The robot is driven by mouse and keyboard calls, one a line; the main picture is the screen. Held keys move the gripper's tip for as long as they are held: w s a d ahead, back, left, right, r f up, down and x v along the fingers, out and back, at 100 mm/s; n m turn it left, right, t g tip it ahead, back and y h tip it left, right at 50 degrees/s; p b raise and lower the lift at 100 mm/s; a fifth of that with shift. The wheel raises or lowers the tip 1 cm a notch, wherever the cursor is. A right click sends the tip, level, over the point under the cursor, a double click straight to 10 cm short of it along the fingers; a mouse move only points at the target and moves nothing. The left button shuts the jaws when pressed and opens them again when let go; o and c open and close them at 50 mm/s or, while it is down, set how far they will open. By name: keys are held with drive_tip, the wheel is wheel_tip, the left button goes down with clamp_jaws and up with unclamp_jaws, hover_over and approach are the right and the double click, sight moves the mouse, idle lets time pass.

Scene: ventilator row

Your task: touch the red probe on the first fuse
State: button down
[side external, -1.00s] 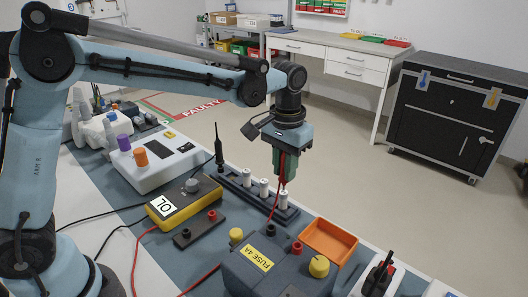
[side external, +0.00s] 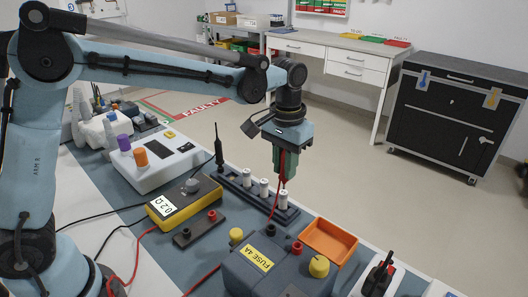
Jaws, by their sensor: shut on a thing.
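My gripper (side external: 286,165) points down above the near end of a dark fuse rail (side external: 232,184). It is shut on the red probe (side external: 282,172), whose red lead runs down beside the rail. Three white fuses stand upright in the rail: a far one (side external: 247,179), a middle one (side external: 264,188) and a near one (side external: 283,201). The probe tip is at the top of the near fuse and appears to touch it. The black probe (side external: 218,152) stands upright at the rail's far end. The yellow meter (side external: 189,208) appears to read 0.2 Ω.
A grey box labelled FUSE 4A (side external: 260,262) stands close in front of the rail, with an orange tray (side external: 330,240) to its right. A small dark block with sockets (side external: 197,230) lies left of the rail. A white device (side external: 160,162) stands behind the meter.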

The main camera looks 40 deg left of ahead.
drive_tip(key=shift+r, duration=3.05)
